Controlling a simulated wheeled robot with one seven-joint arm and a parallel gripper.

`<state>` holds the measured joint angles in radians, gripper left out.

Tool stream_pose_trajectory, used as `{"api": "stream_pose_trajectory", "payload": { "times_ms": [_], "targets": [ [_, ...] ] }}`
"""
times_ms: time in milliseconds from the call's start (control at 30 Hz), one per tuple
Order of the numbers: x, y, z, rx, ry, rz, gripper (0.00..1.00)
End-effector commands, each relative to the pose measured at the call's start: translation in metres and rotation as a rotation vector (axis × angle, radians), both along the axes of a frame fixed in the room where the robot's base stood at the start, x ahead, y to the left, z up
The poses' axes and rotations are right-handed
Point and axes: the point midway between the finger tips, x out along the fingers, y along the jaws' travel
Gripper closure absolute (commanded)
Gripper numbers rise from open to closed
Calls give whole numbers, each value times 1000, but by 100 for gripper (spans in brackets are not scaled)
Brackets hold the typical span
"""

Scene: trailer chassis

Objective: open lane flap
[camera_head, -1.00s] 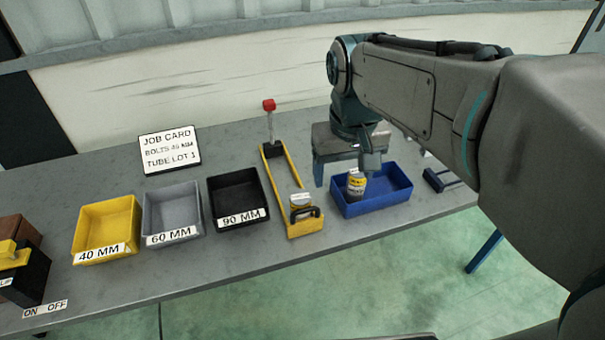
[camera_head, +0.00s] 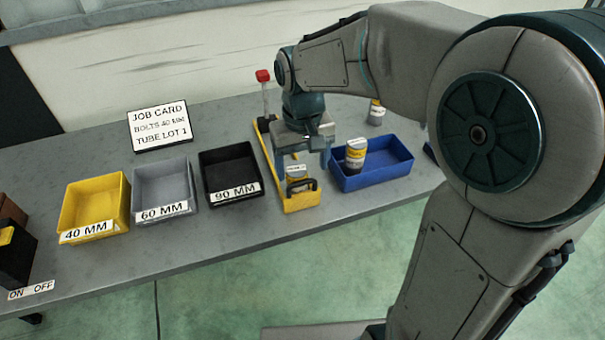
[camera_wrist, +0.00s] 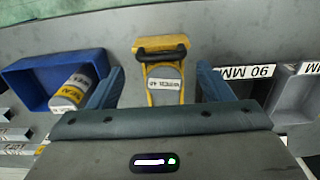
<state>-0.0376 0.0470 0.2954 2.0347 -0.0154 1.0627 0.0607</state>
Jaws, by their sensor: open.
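The lane (camera_head: 302,201) is a narrow yellow-railed track on the bench with a black handle-like flap (camera_head: 301,186) across its front end. A labelled tube (camera_head: 296,172) stands in the lane just behind the flap. A red-topped post (camera_head: 263,77) rises at the lane's far end. My gripper (camera_head: 303,163) is open above the lane, pointing down. In the wrist view the flap (camera_wrist: 161,49) and the tube (camera_wrist: 163,84) lie between my two spread fingers (camera_wrist: 160,90), apart from both. Part of the lane is hidden behind my gripper.
Black (camera_head: 229,160), grey (camera_head: 165,180) and yellow (camera_head: 95,205) bins stand left. A job card (camera_head: 158,126) is behind them. Another tube (camera_head: 376,113) stands at the back right.

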Motion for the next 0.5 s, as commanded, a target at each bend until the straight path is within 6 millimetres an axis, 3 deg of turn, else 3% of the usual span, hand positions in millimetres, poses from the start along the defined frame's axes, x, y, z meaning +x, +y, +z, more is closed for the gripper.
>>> {"api": "stream_pose_trajectory", "payload": {
  "times_ms": [200, 500],
  "targets": [
    [0, 0, -29, -1, 1, 1, 27],
    [0, 0, -36, -1, -1, 1, 27]
  ]
}}
